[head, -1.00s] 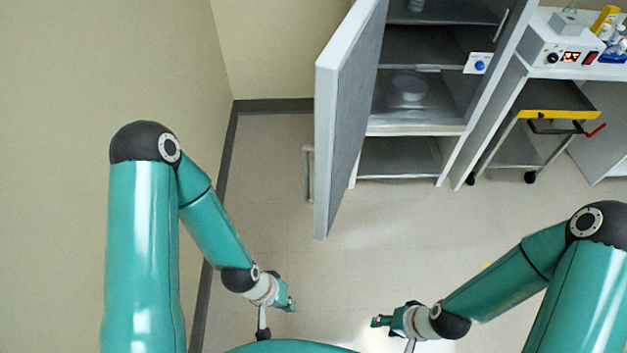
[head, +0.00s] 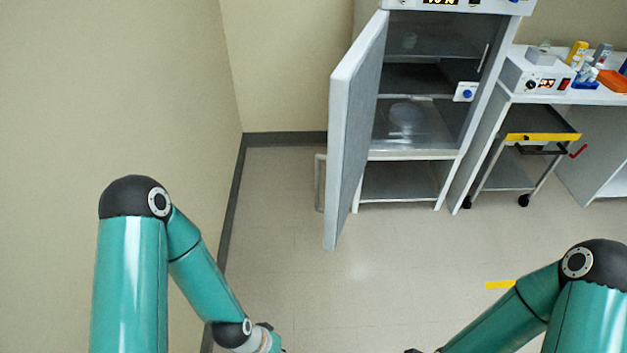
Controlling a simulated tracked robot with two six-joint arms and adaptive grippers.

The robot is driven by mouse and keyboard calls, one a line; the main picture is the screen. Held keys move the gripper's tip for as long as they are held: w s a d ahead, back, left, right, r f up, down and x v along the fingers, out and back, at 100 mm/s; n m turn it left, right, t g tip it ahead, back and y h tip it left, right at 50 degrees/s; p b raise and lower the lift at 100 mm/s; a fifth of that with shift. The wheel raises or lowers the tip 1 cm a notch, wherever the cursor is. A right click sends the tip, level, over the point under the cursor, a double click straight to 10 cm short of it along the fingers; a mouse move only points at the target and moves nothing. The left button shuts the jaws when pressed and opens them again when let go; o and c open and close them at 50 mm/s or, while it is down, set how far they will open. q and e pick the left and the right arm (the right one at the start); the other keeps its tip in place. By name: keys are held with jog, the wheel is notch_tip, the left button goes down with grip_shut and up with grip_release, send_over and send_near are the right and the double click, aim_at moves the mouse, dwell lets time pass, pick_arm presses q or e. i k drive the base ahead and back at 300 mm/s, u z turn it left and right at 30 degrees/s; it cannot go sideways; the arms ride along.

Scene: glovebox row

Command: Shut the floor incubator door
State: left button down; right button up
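The floor incubator (head: 470,120) stands against the back wall with shelves showing inside. Its grey door (head: 352,135) is swung wide open toward me on the left side. A pale bar handle (head: 320,183) shows at the door's outer left side. A clear round dish (head: 406,117) sits on an inner shelf. My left gripper is mostly cut off at the bottom edge, left of centre, with only its wrist end (head: 268,340) showing. My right gripper is almost wholly below the frame, with a dark tip at the bottom edge. Both are apart from the door.
A white bench (head: 590,95) with a control box (head: 538,78) and bottles stands right of the incubator. A cart with a yellow edge (head: 540,137) is beneath it. A yellow floor mark (head: 499,285) lies near my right arm. The left wall is close; the floor before the door is clear.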

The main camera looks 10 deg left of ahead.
aim_at(354, 84)
jog(key=u, duration=0.25)
jog(key=i, duration=1.4)
jog(key=z, duration=0.35)
